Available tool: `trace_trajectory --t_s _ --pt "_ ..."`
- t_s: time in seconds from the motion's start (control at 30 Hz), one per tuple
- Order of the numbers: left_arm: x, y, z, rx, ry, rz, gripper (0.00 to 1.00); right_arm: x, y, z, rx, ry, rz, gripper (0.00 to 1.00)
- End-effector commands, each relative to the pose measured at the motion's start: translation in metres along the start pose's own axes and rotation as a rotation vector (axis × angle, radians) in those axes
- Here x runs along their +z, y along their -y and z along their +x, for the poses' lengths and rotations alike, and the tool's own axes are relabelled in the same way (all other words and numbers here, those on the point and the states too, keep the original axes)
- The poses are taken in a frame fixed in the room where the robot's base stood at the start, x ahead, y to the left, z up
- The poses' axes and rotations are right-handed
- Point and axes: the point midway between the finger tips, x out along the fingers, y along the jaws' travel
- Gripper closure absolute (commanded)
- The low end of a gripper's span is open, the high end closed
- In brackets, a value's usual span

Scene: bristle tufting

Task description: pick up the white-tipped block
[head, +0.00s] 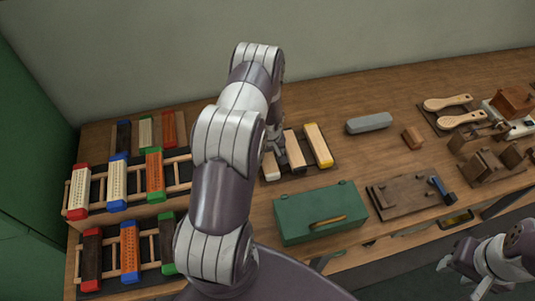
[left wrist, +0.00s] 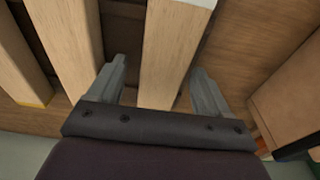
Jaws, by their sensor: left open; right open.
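The white-tipped block (head: 270,167) is pale wood and lies at the left end of a dark tray (head: 327,168) in the head view, partly hidden by my left arm. In the left wrist view the block (left wrist: 172,50) runs between the two fingers of my left gripper (left wrist: 158,75), its white end at the top edge. The left gripper is open, with a finger on each side and gaps showing. In the head view this gripper (head: 277,146) is mostly hidden by its arm. My right gripper (head: 461,272) is open and empty at the lower right, away from the blocks.
A green box (head: 320,205) stands in front. Racks of coloured-ended brushes (head: 117,183) are at the left. A grey block (head: 369,123) lies at the right.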

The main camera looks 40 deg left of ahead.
Motion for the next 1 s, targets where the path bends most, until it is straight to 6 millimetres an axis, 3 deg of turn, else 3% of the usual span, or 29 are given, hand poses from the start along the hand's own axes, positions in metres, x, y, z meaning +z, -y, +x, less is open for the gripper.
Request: trace_trajectory --t_s 0.2,0.37,0.4,0.73,1.0 --pt "0.000 0.000 0.001 0.000 -0.001 0.000 0.25 0.000 0.000 0.000 0.000 0.000 0.000 0.57" --pt "0.000 0.000 0.001 0.000 -0.001 0.000 0.77 0.000 0.000 0.000 0.000 0.000 0.000 0.57" --pt "0.000 0.000 0.001 0.000 -0.001 0.000 0.83 0.000 0.000 0.000 0.000 0.000 0.000 0.57" --pt "-0.002 0.000 -0.004 0.001 -0.003 0.001 0.83 0.000 0.000 0.002 0.000 0.000 0.000 0.57" --pt "-0.004 -0.007 -0.042 0.003 -0.005 0.005 0.83 0.002 0.000 0.014 0.000 0.000 0.000 0.57"
